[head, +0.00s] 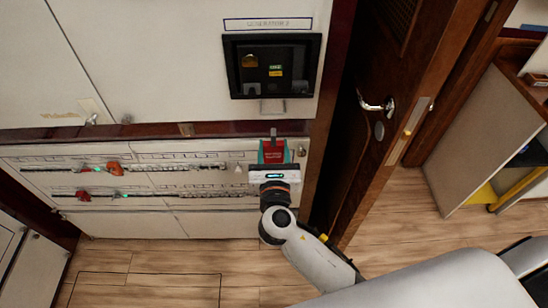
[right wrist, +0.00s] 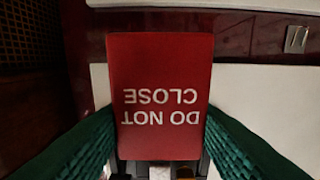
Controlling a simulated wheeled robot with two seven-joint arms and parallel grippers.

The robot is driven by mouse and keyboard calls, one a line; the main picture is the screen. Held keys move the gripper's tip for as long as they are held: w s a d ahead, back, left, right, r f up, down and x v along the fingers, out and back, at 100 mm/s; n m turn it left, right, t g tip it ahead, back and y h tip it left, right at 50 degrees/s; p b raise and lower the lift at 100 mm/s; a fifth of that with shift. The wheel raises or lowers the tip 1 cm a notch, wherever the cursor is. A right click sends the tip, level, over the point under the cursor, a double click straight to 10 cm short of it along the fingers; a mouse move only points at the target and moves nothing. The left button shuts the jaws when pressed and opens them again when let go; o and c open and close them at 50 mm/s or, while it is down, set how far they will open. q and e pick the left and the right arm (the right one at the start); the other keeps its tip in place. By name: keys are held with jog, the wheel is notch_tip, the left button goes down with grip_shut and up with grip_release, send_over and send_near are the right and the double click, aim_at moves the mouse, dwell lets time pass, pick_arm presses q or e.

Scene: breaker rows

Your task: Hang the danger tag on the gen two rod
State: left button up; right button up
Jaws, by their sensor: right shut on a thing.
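The red danger tag shows between the fingers of my right gripper (head: 273,155) in the head view (head: 274,149). In the right wrist view the tag (right wrist: 160,75) reads "DO NOT CLOSE" upside down. The green fingers of my right gripper (right wrist: 158,130) are shut on its two sides. The generator 2 breaker (head: 272,68) sits in a black frame above the tag, under a label that seems to read "GENERATOR 2". A small metal bar (head: 273,106) projects below that frame, apart from the tag; I cannot tell whether it is the rod. My left gripper is not in view.
Breaker rows (head: 115,168) with red and orange pieces lie lower left. A wooden door (head: 385,140) stands open at right. Floor (head: 150,270) is clear.

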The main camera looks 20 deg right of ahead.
jog(key=shift+b+x, duration=1.3)
jog(key=shift+x, duration=3)
jog(key=shift+f, duration=0.6)
jog(key=o, duration=1)
jog(key=shift+o, duration=0.2)
